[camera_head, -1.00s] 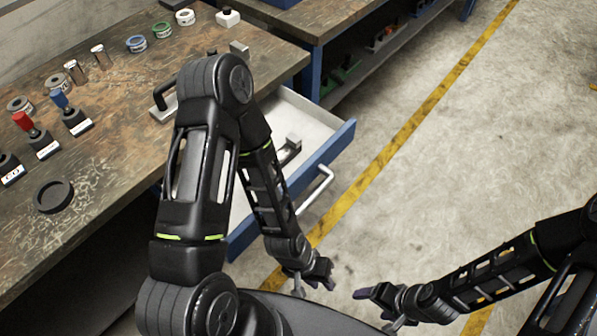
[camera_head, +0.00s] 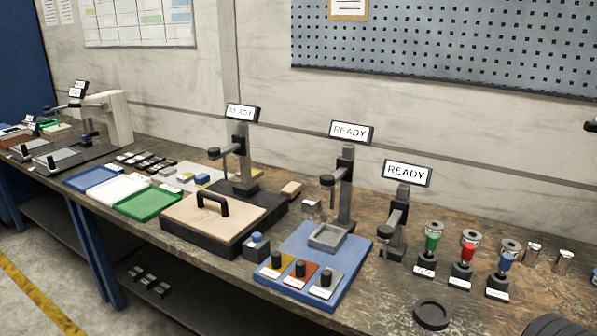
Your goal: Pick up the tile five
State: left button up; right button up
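I cannot pick out tile five for certain. Several small dark pieces with pale faces (camera_head: 145,161) lie in rows on the bench, behind the coloured trays. Any numbers on them are too small to read. More small dark pieces with pale marks (camera_head: 148,283) sit on the lower shelf under the bench.
Blue (camera_head: 90,178), white (camera_head: 118,190) and green (camera_head: 148,204) trays lie by the bench's front edge. A handled wooden-topped box (camera_head: 175,216), a blue board (camera_head: 345,262) with knobs and several stands with READY signs (camera_head: 352,132) stand to the right. Floor shows at lower left.

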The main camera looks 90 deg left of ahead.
aim_at(185, 177)
jog(key=u, duration=3.6)
jog(key=z, duration=0.85)
jog(key=i+j+z, duration=0.1)
jog(key=j+z, duration=0.6)
jog(key=j, duration=0.25)
jog(key=j+z, duration=0.35)
jog(key=j, duration=0.15)
jog(key=k+j, duration=0.1)
jog(key=j, duration=0.35)
jog(key=j+z, duration=0.1)
jog(key=j, duration=0.35)
jog(key=k+j, duration=0.15)
jog(key=j, duration=0.25)
jog(key=k+j+z, duration=0.1)
jog(key=j, duration=0.35)
jog(key=k+j, duration=0.1)
jog(key=j, duration=0.35)
jog(key=k+j+z, duration=0.1)
jog(key=j, duration=0.35)
jog(key=k+j, duration=0.1)
jog(key=j, duration=0.3)
jog(key=k+j+z, duration=0.1)
jog(key=j, duration=0.3)
